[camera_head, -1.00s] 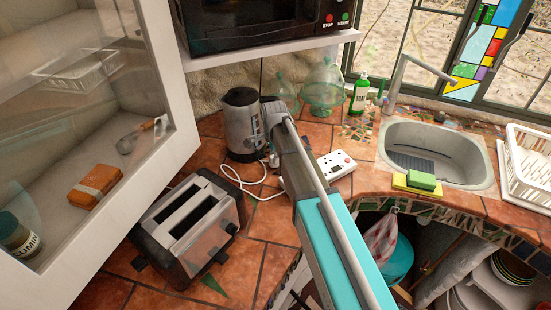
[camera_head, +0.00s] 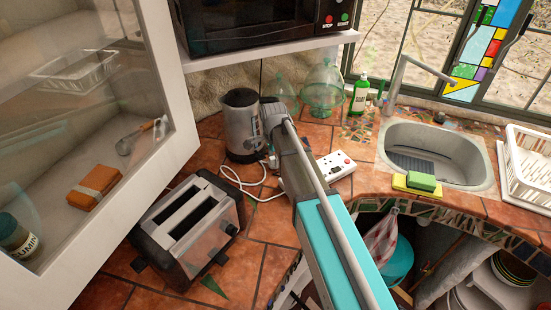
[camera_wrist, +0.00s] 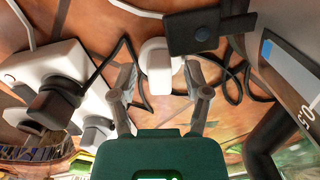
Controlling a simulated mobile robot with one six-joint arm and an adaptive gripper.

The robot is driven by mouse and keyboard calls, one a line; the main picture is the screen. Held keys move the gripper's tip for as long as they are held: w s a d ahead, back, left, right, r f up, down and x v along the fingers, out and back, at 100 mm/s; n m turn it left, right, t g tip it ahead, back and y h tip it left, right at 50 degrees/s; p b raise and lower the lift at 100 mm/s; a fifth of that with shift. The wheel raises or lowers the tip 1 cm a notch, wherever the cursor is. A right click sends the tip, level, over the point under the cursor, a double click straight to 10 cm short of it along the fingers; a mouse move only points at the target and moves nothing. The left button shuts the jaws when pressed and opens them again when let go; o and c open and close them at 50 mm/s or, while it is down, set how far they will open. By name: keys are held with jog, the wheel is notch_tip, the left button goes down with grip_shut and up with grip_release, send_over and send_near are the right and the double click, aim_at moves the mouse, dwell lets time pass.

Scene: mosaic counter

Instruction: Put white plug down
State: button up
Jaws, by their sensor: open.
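The white plug (camera_wrist: 158,66) is in the wrist view, between the two fingers of my gripper (camera_wrist: 160,78). The fingers are spread, with a visible gap on either side of the plug's lower part. The plug appears to be at the counter, but its exact contact there cannot be seen. In the head view my arm covers the fingertips and most of the area around the plug. A white cord (camera_head: 240,185) lies on the counter beside the kettle.
A white socket strip (camera_head: 335,166) lies right of my arm; dark plugs sit in it in the wrist view (camera_wrist: 62,98). The kettle (camera_head: 241,125) stands close behind my gripper. A toaster (camera_head: 190,228) is front left. Dark cables (camera_wrist: 232,80) loop near the fingers.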

notch_tip(320, 180, up, 12)
jog(key=p, duration=1.2)
dwell(0.8)
jog(key=s+d+n, duration=1.3)
jog(key=s+d, duration=0.2)
jog(key=s, duration=0.3)
jog(key=shift+s+d, duration=0.15)
notch_tip(320, 180, down, 4)
jog(key=b, duration=0.3)
jog(key=shift+r+b, duration=0.2)
jog(key=shift+b, duration=0.15)
jog(key=shift+c, duration=0.3)
dwell(0.5)
